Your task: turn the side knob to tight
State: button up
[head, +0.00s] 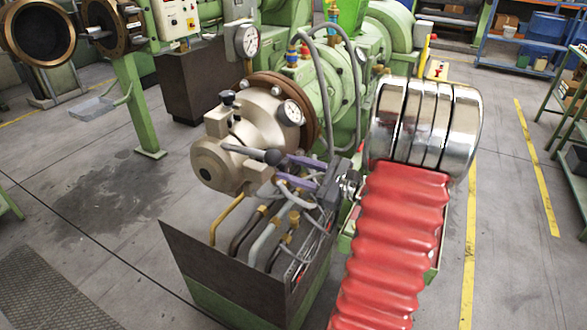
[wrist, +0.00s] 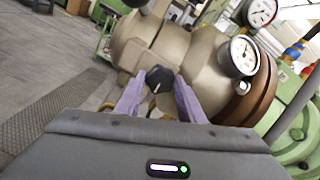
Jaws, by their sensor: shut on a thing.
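The beige metal extruder head (head: 215,165) shows in the middle of the head view. The side knob (head: 262,155) is a dark handle that sticks out from it to the right. In the wrist view the knob's black rounded end (wrist: 159,78) shows between the two purple fingers of my gripper. My gripper (head: 282,168) comes from the right and is shut on the side knob. It also shows in the wrist view (wrist: 158,90). The exact contact of the fingers with the knob is partly hidden. The knob's turn angle cannot be read.
Dial gauges (head: 290,112) and another black-tipped lever (head: 227,98) sit close above. The green machine body (head: 320,100) stands behind. A dark open-topped box (head: 245,275) is below, with pipes and hoses (head: 283,235) near my gripper. Open floor (head: 90,200) lies to the left.

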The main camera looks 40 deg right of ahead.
jog(key=shift+m, duration=0.5)
jog(key=o, duration=1)
jog(key=shift+o, duration=0.2)
jog(key=shift+s, duration=0.1)
jog(key=v, duration=1.3)
jog(key=shift+s, duration=0.3)
jog(key=shift+d, duration=0.1)
